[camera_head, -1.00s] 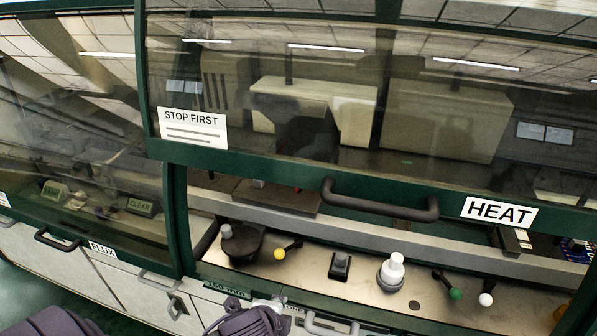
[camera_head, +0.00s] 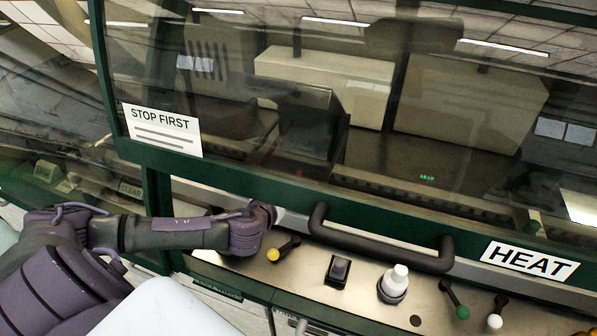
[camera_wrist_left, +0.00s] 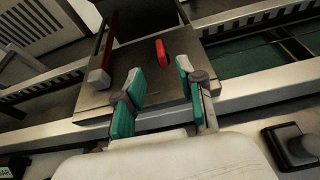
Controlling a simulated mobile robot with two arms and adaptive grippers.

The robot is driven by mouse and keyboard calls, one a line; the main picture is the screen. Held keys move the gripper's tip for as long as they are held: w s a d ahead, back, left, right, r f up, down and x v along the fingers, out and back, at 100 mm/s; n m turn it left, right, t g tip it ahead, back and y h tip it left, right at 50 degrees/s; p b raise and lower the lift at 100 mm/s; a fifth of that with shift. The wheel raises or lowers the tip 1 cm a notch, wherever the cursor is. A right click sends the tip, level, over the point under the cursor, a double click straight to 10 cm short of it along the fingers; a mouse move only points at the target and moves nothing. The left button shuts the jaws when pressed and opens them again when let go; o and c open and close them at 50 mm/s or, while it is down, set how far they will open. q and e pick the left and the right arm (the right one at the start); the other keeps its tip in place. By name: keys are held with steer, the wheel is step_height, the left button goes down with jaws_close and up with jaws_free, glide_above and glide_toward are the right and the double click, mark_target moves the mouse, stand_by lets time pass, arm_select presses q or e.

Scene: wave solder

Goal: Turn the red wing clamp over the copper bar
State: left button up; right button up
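In the left wrist view, the red wing clamp (camera_wrist_left: 162,52) is a small red block on a flat dark plate (camera_wrist_left: 150,97). A long thin reddish bar (camera_wrist_left: 109,42), perhaps the copper bar, lies to its left with a pale block at its near end. My left gripper (camera_wrist_left: 160,84) is open and empty, its teal fingers apart on the near side of the clamp and not touching it. In the head view my left arm reaches in under the green hood frame (camera_head: 235,190), and its gripper is hidden there. My right gripper is in neither view.
The hood's black handle (camera_head: 380,245) and lower edge hang just above and right of my left wrist. A yellow-knobbed lever (camera_head: 283,250), a black switch (camera_head: 338,270), a white knob (camera_head: 394,282) and more levers stand on the front panel. Metal rails (camera_wrist_left: 265,97) flank the plate.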

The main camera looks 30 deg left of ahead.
arm_select(q)
steer(key=x, duration=0.3)
steer(key=shift+w+a+p, duration=0.15)
steer(key=shift+w+p, duration=0.2)
steer(key=shift+w, duration=0.05)
steer(key=p+x, duration=0.1)
steer(key=x, duration=0.5)
steer(key=shift+w+f, duration=0.1)
steer(key=shift+f, duration=0.1)
steer(key=shift+w+f, duration=0.1)
steer(key=shift+w, duration=0.2)
steer(key=shift+w+a+f, duration=0.1)
steer(key=shift+w+f, duration=0.05)
steer(key=shift+w, duration=0.05)
steer(key=shift+w+a+f, duration=0.1)
steer(key=shift+w+f, duration=0.05)
steer(key=shift+w, duration=0.1)
steer(key=c, duration=0.6)
jaws_close()
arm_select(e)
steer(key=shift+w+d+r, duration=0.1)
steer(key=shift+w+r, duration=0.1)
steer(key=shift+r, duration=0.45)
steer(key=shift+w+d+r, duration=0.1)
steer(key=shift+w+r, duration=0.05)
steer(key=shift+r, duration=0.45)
